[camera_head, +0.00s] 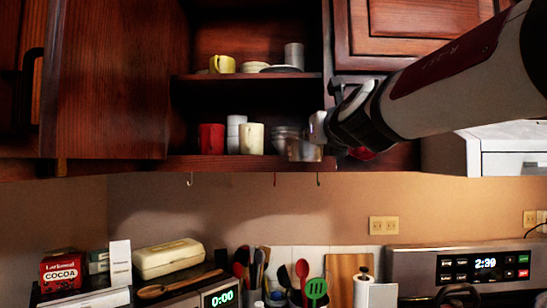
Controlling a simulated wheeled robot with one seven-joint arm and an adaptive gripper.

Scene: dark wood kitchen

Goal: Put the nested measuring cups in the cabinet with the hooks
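The open cabinet (248,163) has two visible shelves, with hooks (189,180) hanging under its bottom edge. A shiny metallic cup shape, which looks like the nested measuring cups (303,151), is at the right front of the lower shelf, overlapping the shelf's front edge in this view. My gripper (317,128) reaches in from the right, its tip right at the upper right of these cups. The fingers are small and partly hidden, so I cannot tell whether they are closed on the cups or whether the cups rest on the shelf.
The lower shelf holds a red mug (211,138), white cups (236,130), a cream mug (252,139) and stacked bowls (284,136). The upper shelf holds a yellow mug (222,64) and dishes. The open door (105,80) stands at left. Utensils (316,289) stand below.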

